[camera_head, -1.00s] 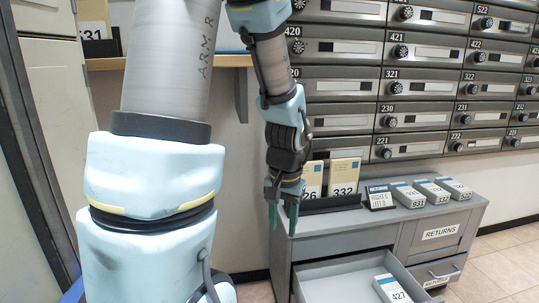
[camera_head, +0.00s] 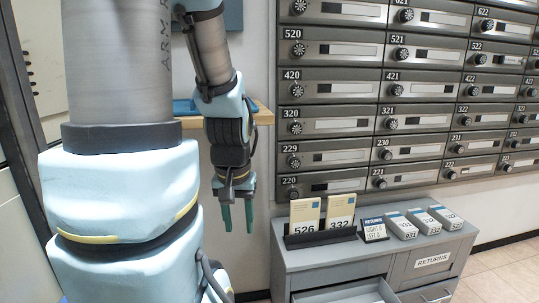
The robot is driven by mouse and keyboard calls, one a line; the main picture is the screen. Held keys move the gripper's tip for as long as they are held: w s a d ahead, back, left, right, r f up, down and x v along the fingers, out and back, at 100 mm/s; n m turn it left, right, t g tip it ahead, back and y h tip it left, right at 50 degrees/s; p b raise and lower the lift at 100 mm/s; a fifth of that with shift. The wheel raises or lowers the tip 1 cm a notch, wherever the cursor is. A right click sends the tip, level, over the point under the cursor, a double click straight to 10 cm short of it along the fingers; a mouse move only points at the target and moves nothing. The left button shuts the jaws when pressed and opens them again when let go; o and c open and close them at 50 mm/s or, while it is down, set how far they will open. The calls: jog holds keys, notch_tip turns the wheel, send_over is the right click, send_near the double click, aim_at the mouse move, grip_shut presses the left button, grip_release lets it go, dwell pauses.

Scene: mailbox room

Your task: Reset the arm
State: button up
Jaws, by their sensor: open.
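My gripper (camera_head: 237,216) hangs at the end of my arm, pointing down, with its two green fingers apart and nothing between them. It is left of the grey cabinet (camera_head: 300,262), in front of the pale wall, and touches nothing that I can see. My arm's large links fill the left side of the view.
A drawer (camera_head: 345,292) stands open below. Dark numbered mailboxes (camera_head: 330,86) cover the wall. A wooden shelf (camera_head: 262,116) is behind my arm.

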notch_tip(320, 180, up, 23)
jog(key=p, duration=2)
jog(key=shift+p, duration=0.4)
